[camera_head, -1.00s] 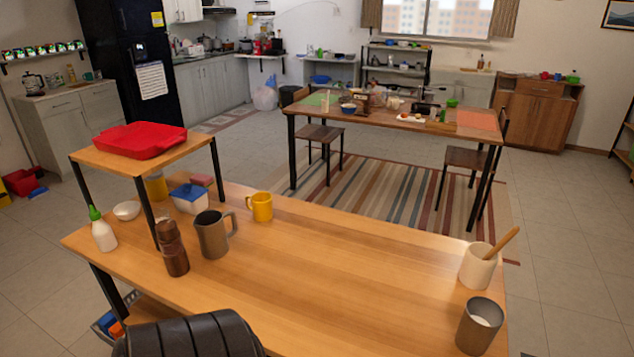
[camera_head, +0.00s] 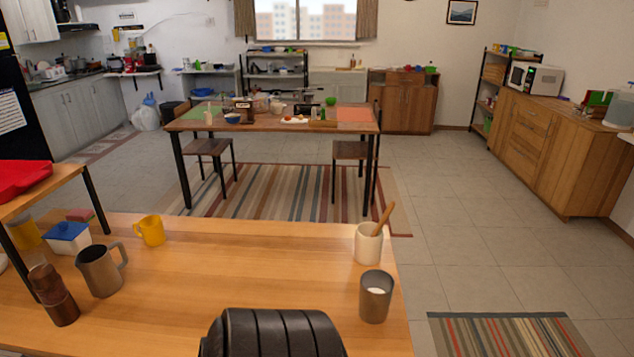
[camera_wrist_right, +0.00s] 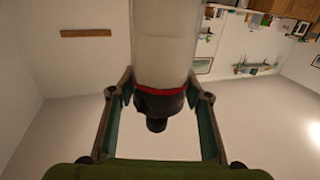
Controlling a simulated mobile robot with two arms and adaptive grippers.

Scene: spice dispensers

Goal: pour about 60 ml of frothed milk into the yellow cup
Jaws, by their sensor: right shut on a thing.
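In the head view the yellow cup (camera_head: 151,231) stands upright on the near wooden table (camera_head: 250,260), toward its far left side. A grey metal pitcher (camera_head: 98,272) with a handle stands just in front of it; its contents are not visible. A grey metal cup (camera_head: 376,297) with something white inside stands at the table's right edge. In the right wrist view my right gripper (camera_wrist_right: 160,84) is shut on a pale bottle (camera_wrist_right: 165,45) with a red ring and a dark cap. My left gripper is in neither view.
A brown shaker (camera_head: 55,295) and a blue-lidded box (camera_head: 68,238) stand near the pitcher. A red tray (camera_head: 22,178) lies on a small raised shelf at left. A white crock (camera_head: 368,244) with a wooden spoon stands behind the metal cup. The table's middle is clear.

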